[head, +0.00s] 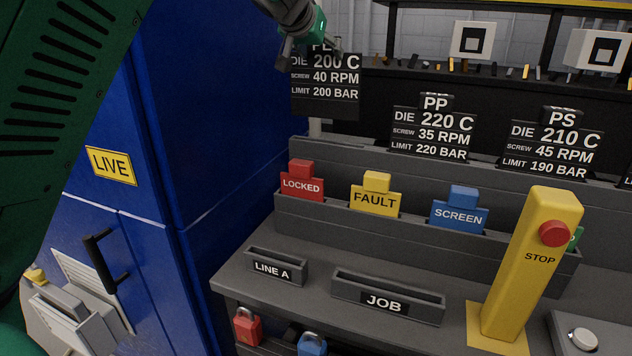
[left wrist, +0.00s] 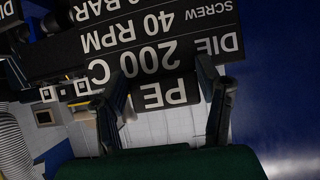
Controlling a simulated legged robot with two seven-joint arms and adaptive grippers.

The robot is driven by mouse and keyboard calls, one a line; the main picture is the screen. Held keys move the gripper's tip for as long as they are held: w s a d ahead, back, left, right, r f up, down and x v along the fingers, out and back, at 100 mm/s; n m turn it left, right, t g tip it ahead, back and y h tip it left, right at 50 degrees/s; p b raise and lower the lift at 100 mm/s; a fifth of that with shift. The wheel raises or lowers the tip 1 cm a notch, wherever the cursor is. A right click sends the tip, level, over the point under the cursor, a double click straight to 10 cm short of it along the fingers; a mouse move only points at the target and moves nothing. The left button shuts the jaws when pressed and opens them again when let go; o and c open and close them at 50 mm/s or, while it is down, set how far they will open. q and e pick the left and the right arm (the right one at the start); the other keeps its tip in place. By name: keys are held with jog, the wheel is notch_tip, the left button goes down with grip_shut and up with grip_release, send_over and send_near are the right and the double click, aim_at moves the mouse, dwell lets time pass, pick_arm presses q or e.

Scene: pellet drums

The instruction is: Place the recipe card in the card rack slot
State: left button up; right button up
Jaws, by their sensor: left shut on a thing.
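My left gripper (head: 311,46) is shut on the tab of a black recipe card (head: 325,92), lettered DIE 200 C, 40 RPM, 200 BAR. The card hangs upright above the left end of the rear row of the grey card rack (head: 345,152), its lower edge apart from the rack's top. In the left wrist view the card (left wrist: 160,40) appears upside down, its PE tab between the fingers (left wrist: 163,98). The PP card (head: 433,135) and PS card (head: 550,147) stand in the rear row. A JOB holder (head: 388,303) and a LINE A holder (head: 274,269) sit in front. My right gripper is not in view.
Red LOCKED (head: 302,187), yellow FAULT (head: 375,198) and blue SCREEN (head: 459,214) tags stand in the front row. A yellow STOP post (head: 530,265) rises at the right. A blue cabinet (head: 215,110) stands close on the left.

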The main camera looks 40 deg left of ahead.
pick_arm(q)
jog(key=shift+d+f+b, duration=0.1)
jog(key=shift+f+b, duration=0.25)
jog(key=shift+f, duration=0.15)
jog(key=b, duration=0.3)
send_over(326, 102)
jog(key=s, duration=0.2)
jog(key=f, duration=0.2)
jog(key=d+f, duration=0.1)
jog(key=f, duration=0.1)
jog(key=shift+w+f, duration=0.15)
jog(key=shift+f, duration=0.15)
jog(key=shift+d+f+b, duration=0.25)
jog(key=shift+f+b, duration=0.2)
jog(key=shift+b, duration=0.05)
jog(key=f+b, duration=0.1)
jog(key=f, duration=0.1)
jog(key=a+f+b, duration=0.1)
jog(key=shift+f+b, duration=0.4)
jog(key=shift+f, duration=0.1)
